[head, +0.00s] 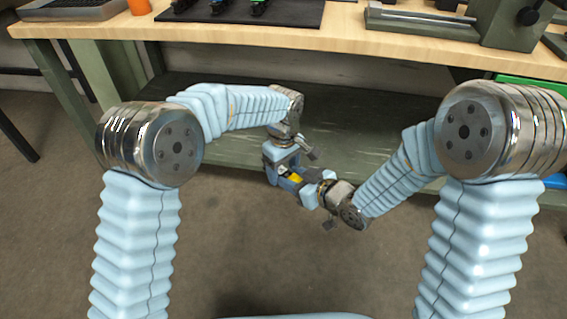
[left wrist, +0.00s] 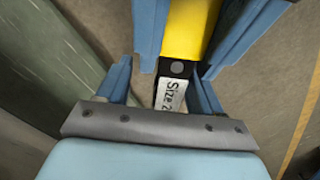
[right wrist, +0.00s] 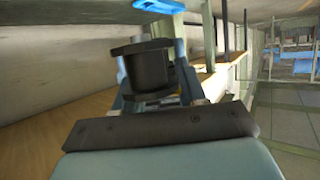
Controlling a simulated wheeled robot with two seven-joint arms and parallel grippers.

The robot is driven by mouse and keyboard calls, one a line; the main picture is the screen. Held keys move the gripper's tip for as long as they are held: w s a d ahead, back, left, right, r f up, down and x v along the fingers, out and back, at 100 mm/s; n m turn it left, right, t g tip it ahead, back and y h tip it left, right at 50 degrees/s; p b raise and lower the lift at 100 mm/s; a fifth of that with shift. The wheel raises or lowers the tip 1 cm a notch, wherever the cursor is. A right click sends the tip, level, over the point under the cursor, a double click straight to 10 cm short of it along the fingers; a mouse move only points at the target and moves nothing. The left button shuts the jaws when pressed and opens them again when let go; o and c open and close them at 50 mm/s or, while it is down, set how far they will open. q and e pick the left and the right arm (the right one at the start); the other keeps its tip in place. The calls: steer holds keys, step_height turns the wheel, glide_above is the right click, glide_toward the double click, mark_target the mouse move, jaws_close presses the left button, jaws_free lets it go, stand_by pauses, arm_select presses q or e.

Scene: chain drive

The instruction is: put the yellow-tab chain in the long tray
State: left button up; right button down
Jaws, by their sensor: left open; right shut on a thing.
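The yellow tab (head: 294,178) shows between my two grippers, low in front of the bench. In the left wrist view the yellow tab (left wrist: 190,28) joins a black piece with a white label (left wrist: 170,93) reading "Size 2". My left gripper (head: 282,174) is open, its blue fingers on either side of the labelled piece. My right gripper (head: 311,188) is shut on the yellow-tab chain from the other side. In the right wrist view a black flanged part (right wrist: 150,70) hides much of the fingers. A grey tray (head: 75,12) stands at the bench's far left, cut off; I cannot tell whether it is the long tray.
The wooden bench top (head: 345,50) lies beyond my arms. A black mat (head: 285,14) on it bears several small dark items with coloured parts. A metal fixture (head: 425,22) stands at the right. A green edge (head: 530,85) shows behind my right arm. The floor below is clear.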

arm_select(q)
steer(key=shift+c, duration=0.2)
steer(key=shift+d+r, duration=0.1)
steer(key=shift+d, duration=0.05)
jaws_close()
arm_select(e)
steer(key=shift+s+a+r, duration=0.1)
steer(key=shift+a, duration=0.15)
steer(key=c, duration=0.7)
jaws_free()
steer(key=shift+o, duration=0.8)
steer(key=shift+d, duration=0.15)
arm_select(q)
steer(key=shift+s, duration=0.15)
arm_select(e)
steer(key=shift+w+d, duration=0.2)
